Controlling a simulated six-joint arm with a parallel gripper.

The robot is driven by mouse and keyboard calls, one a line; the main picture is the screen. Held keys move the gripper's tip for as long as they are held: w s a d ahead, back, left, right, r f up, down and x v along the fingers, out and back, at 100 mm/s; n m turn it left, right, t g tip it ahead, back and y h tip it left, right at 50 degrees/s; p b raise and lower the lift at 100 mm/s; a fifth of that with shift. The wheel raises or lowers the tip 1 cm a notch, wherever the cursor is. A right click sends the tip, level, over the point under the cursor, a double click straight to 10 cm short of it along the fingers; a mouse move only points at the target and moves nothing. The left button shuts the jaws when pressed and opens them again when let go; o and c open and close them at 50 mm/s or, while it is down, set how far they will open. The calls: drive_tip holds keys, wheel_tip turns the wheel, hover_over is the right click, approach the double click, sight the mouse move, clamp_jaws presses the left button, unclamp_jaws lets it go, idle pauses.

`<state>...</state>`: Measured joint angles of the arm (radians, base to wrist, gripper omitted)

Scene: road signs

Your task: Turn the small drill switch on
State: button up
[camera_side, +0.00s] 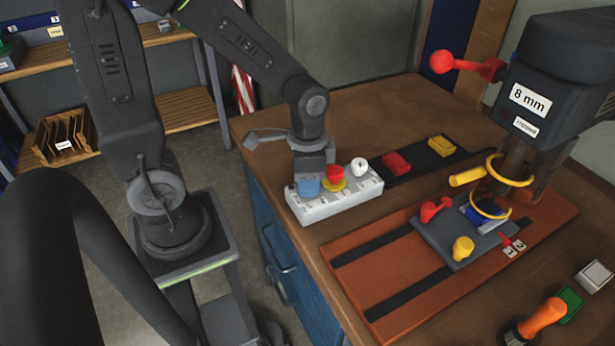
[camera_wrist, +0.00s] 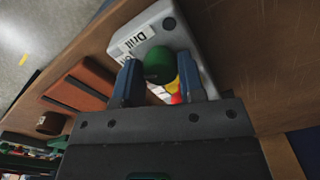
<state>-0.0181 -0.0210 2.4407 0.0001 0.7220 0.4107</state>
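The grey switch box (camera_side: 335,204) stands on the bench at its left edge. It carries a red mushroom button (camera_side: 335,173) on a yellow base and a white round knob (camera_side: 360,167). My gripper (camera_side: 308,186) points down at the box's left end, its blue finger low over the top. In the wrist view, a round green knob (camera_wrist: 160,64) sits between the two blue fingers of my gripper (camera_wrist: 159,76), near a "Drill" label (camera_wrist: 132,42). The fingers are apart, one on each side of the knob; whether they touch it is unclear. The knob is hidden in the side view.
A drill press (camera_side: 560,80) marked "8 mm" stands at the right above a grey plate (camera_side: 440,240) on an orange-brown board (camera_side: 365,262). Red (camera_side: 397,163) and yellow (camera_side: 441,146) blocks lie behind the switch box. An orange-handled tool (camera_side: 540,318) lies at front right.

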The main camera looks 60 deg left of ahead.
drive_tip(key=c, duration=0.4)
drive_tip(key=shift+n, duration=0.4)
drive_tip(key=n, duration=1.1)
drive_tip(key=shift+n, duration=0.3)
idle(0.3)
drive_tip(key=o, duration=0.9)
wheel_tip(320, 180, up, 14)
